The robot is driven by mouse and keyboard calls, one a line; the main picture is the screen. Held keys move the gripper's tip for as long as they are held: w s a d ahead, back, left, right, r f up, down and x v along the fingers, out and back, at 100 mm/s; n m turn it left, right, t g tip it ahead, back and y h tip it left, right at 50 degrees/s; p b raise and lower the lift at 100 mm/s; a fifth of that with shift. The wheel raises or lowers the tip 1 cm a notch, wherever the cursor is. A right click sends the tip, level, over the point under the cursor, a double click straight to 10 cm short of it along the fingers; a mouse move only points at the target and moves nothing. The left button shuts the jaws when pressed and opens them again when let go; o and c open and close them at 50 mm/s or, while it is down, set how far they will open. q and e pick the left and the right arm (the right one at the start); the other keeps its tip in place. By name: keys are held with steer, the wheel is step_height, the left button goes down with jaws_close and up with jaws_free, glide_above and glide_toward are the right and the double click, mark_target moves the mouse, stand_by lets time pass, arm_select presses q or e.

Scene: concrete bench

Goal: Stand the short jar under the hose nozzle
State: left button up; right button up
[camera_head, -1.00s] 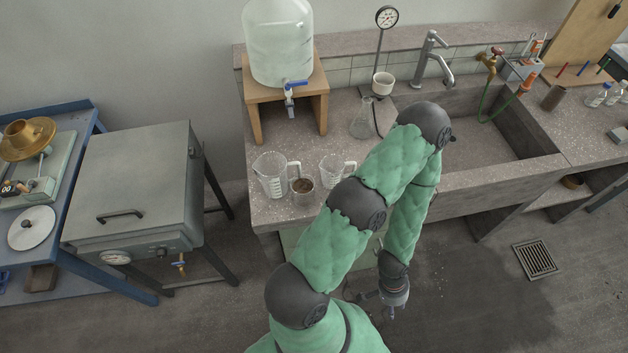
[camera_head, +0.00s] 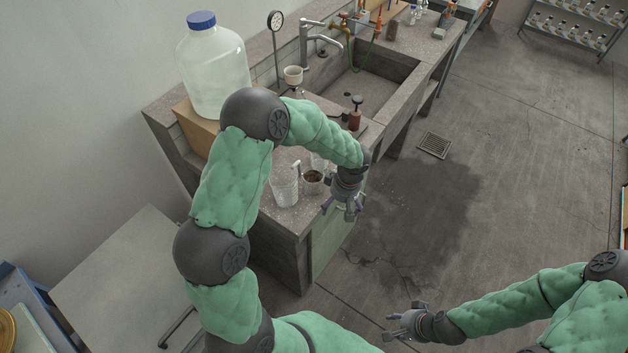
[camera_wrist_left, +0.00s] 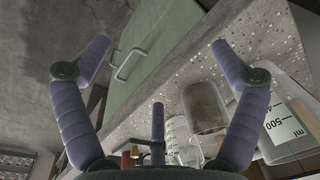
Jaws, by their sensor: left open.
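A short glass jar (camera_head: 312,182) with brown contents stands on the bench's near end, between two clear measuring jugs. It shows in the left wrist view (camera_wrist_left: 205,105), between my fingers in the picture. My left gripper (camera_head: 345,207) is open and empty, just off the bench edge, right of the jar; its spread fingers fill the wrist view (camera_wrist_left: 158,90). The green hose (camera_head: 356,55) hangs from the brass tap (camera_head: 343,20) behind the sink; its nozzle end is too small to make out clearly. My right gripper (camera_head: 402,326) looks open and empty over the floor.
The larger jug (camera_head: 285,187) is left of the jar; the smaller jug (camera_head: 318,162) is behind it. A red bottle (camera_head: 355,113) with a dark top stands by the sink (camera_head: 370,88). A big water bottle (camera_head: 213,70) stands at the back left.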

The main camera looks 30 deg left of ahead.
arm_select(q)
steer(key=w+a+r+n+y, duration=0.3)
steer(key=w+a+r+n, duration=0.15)
steer(key=a+r, duration=0.4)
glide_toward(316, 178)
steer(key=shift+n+t, duration=0.25)
steer(key=shift+t, duration=0.05)
steer(key=s+f, duration=0.1)
steer(key=s+a+f, duration=0.1)
steer(key=f, duration=0.1)
steer(key=s+a+f+b, duration=0.1)
steer(key=shift+s+f, duration=0.15)
steer(key=shift+f, duration=0.05)
steer(key=shift+s+d, duration=0.1)
steer(key=c, duration=1.3)
steer(key=shift+r, duration=0.1)
